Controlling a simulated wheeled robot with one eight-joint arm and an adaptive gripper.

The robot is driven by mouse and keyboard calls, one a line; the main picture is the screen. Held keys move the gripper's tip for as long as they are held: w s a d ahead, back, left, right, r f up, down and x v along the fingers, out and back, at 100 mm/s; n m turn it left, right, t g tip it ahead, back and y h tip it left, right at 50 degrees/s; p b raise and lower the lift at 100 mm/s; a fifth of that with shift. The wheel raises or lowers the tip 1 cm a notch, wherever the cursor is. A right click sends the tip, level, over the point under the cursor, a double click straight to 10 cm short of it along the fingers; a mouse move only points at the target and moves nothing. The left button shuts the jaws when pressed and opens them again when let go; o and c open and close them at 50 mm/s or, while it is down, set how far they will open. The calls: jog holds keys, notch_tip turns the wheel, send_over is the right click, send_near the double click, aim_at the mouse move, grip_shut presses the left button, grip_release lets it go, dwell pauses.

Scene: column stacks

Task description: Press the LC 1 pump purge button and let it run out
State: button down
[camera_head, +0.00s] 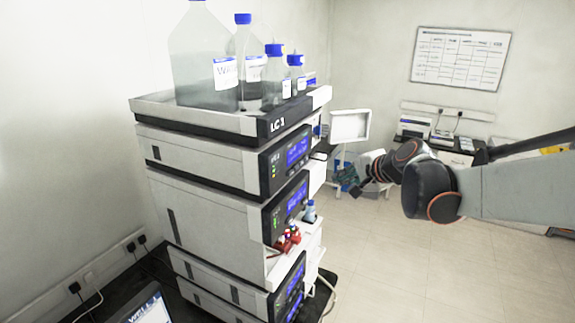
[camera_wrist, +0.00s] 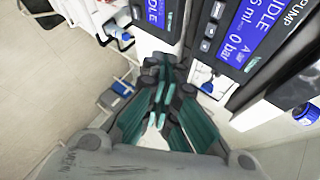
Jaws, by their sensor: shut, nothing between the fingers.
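The LC 1 stack (camera_head: 275,127) stands left of centre in the head view, with several modules and lit blue screens. In the wrist view a panel marked PUMP (camera_wrist: 297,14) has a blue screen (camera_wrist: 262,35) reading IDLE and 0 bar. Small buttons (camera_wrist: 211,30) line the left edge of that screen; their labels are too small to read. My gripper (camera_head: 357,190) is right of the stack in the head view, clear of its front. In the wrist view my gripper (camera_wrist: 157,120) is shut and empty, apart from the panel and its buttons.
Bottles with blue caps (camera_head: 243,62) stand in the stack's top tray (camera_head: 185,112). Red fittings (camera_head: 288,238) and a small blue bottle (camera_head: 310,211) sit lower on the stack front. A bench with equipment (camera_head: 440,140) is behind. The floor right of the stack is open.

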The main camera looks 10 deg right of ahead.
aim_at(296, 168)
jog(key=w+a, duration=0.5)
jog(key=a, duration=0.2)
dwell(0.5)
jog(key=shift+w+a, duration=0.15)
dwell(1.2)
jog(key=shift+w+a+b, duration=0.2)
jog(key=shift+a+b, duration=0.1)
jog(key=shift+w+a, duration=0.25)
jog(key=shift+a, duration=0.05)
dwell(0.9)
jog(key=shift+s+d, duration=0.1)
dwell(0.4)
jog(key=shift+s+d, duration=0.4)
jog(key=shift+d, duration=0.15)
jog(key=shift+d, duration=0.1)
